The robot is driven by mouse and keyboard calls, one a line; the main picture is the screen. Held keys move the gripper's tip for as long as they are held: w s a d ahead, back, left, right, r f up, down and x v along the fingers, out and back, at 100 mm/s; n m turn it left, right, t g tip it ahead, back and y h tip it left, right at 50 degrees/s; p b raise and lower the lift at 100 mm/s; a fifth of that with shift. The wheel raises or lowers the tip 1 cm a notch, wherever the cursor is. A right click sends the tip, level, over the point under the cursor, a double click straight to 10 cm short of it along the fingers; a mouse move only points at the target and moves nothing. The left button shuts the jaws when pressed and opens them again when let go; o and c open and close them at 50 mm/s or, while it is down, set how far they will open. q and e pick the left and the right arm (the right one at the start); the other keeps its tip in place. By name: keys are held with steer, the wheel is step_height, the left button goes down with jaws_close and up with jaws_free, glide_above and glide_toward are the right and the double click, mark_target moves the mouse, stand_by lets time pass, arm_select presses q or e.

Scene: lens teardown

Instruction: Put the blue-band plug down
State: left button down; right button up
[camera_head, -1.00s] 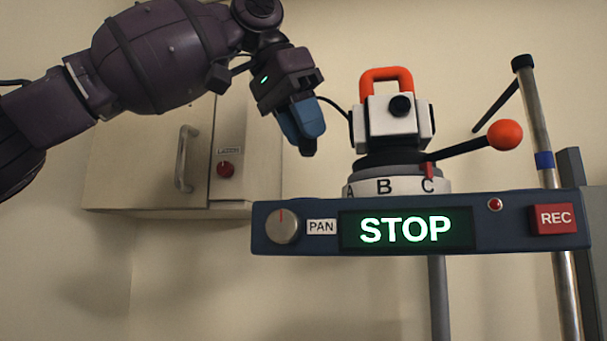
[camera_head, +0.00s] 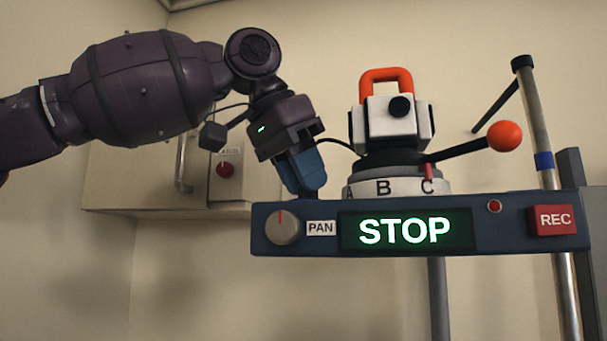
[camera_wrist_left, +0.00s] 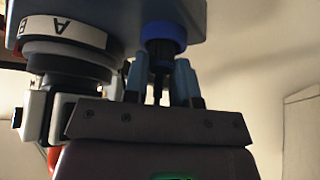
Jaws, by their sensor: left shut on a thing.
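My left gripper (camera_head: 306,190) points down just above or behind the console's top edge, left of the camera unit. In the left wrist view its blue fingers (camera_wrist_left: 159,82) are shut on the blue-band plug. The plug (camera_wrist_left: 165,33) shows there as a dark cylinder with a bright blue band and a narrower black part between the fingers. Its far end overlaps the console's underside or back in that view; I cannot tell whether they touch. In the head view the plug is mostly hidden by the fingers. My right gripper is not in view.
The blue console (camera_head: 480,240) shows STOP. Behind it stands a white camera unit (camera_head: 390,125) with an orange handle and an A-B-C dial (camera_head: 383,187). A lever with an orange ball (camera_head: 504,136) and a pole (camera_head: 541,130) are at right. A wall cabinet (camera_head: 130,180) is behind my arm.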

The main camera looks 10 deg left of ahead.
arm_select(q)
steer(key=shift+f, duration=0.35)
steer(key=shift+f, duration=0.45)
steer(key=c, duration=0.9)
jaws_free()
steer(key=shift+f, duration=0.2)
steer(key=shift+r, duration=0.75)
steer(key=v, duration=1.2)
steer(key=shift+r, duration=0.25)
